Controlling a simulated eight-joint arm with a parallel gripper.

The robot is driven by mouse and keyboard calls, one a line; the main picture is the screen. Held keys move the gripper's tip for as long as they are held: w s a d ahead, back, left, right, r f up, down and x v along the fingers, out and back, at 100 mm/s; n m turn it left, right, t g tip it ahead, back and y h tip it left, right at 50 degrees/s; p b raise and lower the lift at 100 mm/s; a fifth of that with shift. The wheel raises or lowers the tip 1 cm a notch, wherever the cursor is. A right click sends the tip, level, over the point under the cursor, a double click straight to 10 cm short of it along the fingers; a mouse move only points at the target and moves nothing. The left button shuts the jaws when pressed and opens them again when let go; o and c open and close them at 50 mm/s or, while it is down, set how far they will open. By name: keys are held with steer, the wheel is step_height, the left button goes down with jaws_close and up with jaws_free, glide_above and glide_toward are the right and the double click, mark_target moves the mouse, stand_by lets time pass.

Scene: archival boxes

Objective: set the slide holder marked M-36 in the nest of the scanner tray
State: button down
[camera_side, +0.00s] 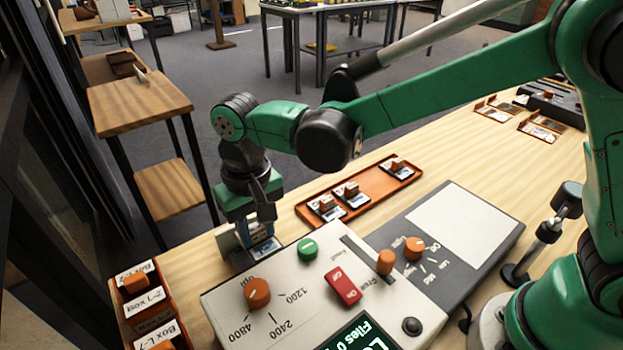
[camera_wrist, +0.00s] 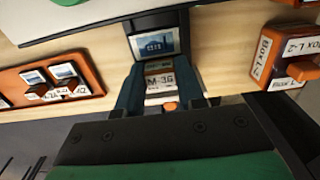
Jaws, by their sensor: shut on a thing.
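The slide holder marked M-36 shows in the wrist view as a brown tab with its white label (camera_wrist: 160,82) and a blue picture slide (camera_wrist: 154,43). My gripper (camera_wrist: 161,72) is shut on its tab, one finger on each side. In the side view my gripper (camera_side: 250,212) is low at the far left edge of the scanner, with the holder's blue slide (camera_side: 263,247) just below it. The dark scanner tray (camera_wrist: 133,28) juts from the scanner (camera_side: 222,302) around the slide. I cannot tell whether the holder rests in the nest or hovers over it.
An orange tray (camera_side: 311,216) behind the scanner bears three other slide holders, with a gap among them. Orange archival boxes, one labelled Box L-2 (camera_side: 143,301), stand left of the scanner. Bare table (camera_side: 440,160) lies right of the orange tray. Small holders (camera_side: 538,130) sit at far right.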

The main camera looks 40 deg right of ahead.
mark_target(259, 240)
stand_by(0.4)
steer(key=shift+f, duration=0.9)
steer(key=shift+f, duration=0.75)
steer(key=shift+f, duration=0.15)
steer(key=shift+f, duration=0.25)
steer(key=shift+c, duration=2.3)
jaws_free()
